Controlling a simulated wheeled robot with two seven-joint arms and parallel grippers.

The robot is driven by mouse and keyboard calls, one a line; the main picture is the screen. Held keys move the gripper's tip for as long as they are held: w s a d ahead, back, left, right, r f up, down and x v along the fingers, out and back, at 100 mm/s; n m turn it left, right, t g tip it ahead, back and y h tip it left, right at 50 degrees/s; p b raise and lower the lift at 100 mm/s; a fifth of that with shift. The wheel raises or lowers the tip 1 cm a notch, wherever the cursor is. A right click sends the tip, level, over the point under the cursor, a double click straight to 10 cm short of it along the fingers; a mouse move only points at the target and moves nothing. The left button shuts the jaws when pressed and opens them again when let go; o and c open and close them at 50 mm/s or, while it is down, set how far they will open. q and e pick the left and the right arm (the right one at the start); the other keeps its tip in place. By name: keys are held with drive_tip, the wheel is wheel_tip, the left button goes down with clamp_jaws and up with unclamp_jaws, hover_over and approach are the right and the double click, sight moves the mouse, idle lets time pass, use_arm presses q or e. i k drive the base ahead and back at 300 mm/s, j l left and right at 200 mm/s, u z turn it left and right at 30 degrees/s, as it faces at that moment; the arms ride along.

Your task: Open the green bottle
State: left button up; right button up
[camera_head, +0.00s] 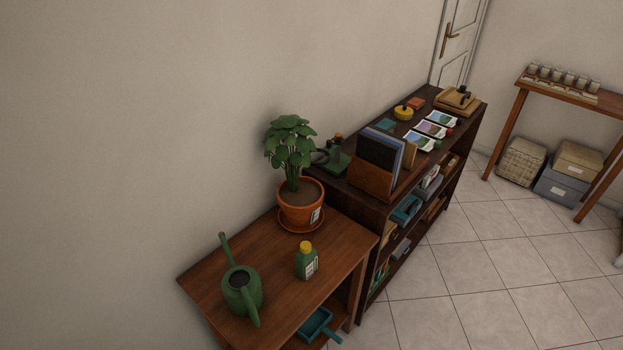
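The green bottle (307,265) stands upright on a small wooden table. It has a yellow cap (306,247) on top and a pale label on its front. It stands in front of a potted plant and to the right of a green watering can. Neither of my grippers is in view.
The watering can (241,291) and the plant in its terracotta pot (301,205) share the wooden table (275,240). A dark shelf (367,208) with books, cards and small items adjoins it on the right. Tiled floor (480,270) is open in front of the shelf.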

sight(306, 266)
drive_tip(key=i+l+u, duration=0.1)
drive_tip(key=l+u, duration=0.15)
drive_tip(key=l, duration=0.35)
drive_tip(key=l+u, duration=0.3)
drive_tip(key=l, duration=0.35)
